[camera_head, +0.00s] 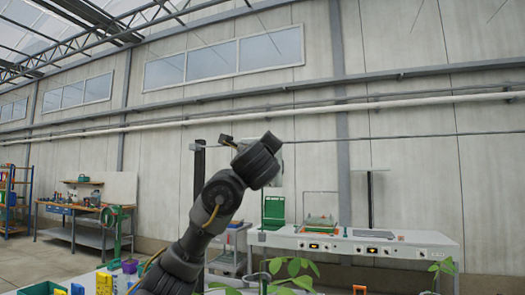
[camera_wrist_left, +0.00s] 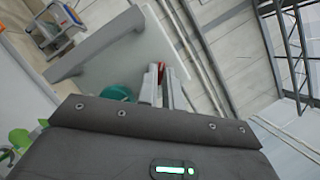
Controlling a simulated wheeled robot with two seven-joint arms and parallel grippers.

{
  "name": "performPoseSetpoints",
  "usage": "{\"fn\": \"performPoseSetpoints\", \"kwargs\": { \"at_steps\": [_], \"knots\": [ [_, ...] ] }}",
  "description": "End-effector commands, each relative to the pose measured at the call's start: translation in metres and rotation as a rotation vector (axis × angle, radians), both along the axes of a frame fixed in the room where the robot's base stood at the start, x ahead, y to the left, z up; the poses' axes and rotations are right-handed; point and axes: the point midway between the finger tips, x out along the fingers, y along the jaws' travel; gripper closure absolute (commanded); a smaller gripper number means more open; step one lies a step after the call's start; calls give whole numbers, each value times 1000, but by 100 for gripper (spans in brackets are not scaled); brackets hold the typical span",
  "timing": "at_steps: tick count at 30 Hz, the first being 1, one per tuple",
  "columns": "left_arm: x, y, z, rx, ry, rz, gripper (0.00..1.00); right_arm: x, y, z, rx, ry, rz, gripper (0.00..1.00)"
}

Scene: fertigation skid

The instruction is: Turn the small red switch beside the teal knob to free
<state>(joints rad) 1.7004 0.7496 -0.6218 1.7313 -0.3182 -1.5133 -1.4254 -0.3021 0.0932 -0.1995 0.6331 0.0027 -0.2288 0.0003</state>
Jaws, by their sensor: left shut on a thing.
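In the left wrist view the two pale fingers of my left gripper (camera_wrist_left: 160,82) are closed on the small red switch (camera_wrist_left: 161,70), of which only a sliver shows between and beyond the fingertips. The teal knob (camera_wrist_left: 117,92) is just left of the fingers, partly hidden behind the gripper's dark body. A pale grey panel lies behind them. In the head view my left arm reaches up in the middle and its dark wrist hides the fingers, the switch and the knob. The switch's setting cannot be read. My right gripper is not in view.
In the head view a long white bench (camera_head: 400,243) with a green crate (camera_head: 274,210) stands behind the arm, by the wall. A workbench (camera_head: 85,212) stands at the left. Green leaves (camera_head: 292,268) and small coloured items are at the bottom edge.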

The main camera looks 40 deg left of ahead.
Motion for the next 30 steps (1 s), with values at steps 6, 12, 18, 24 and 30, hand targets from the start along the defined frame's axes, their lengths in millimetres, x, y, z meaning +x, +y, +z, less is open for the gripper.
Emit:
{"fn": "performPoseSetpoints", "kwargs": {
  "at_steps": [6, 12, 18, 24, 30],
  "knots": [
    [0, 0, 0, -1, 0, 0, 72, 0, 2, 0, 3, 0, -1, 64],
    [0, 0, 0, 0, 0, 0, 71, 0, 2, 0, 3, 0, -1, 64],
    [-6, -6, -4, 0, -2, -5, 71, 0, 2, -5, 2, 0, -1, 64],
    [-34, -27, -15, 0, -4, -6, 71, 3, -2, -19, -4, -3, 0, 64],
    [-64, -48, -25, -1, -3, -5, 71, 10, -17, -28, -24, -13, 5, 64]
  ]
}}
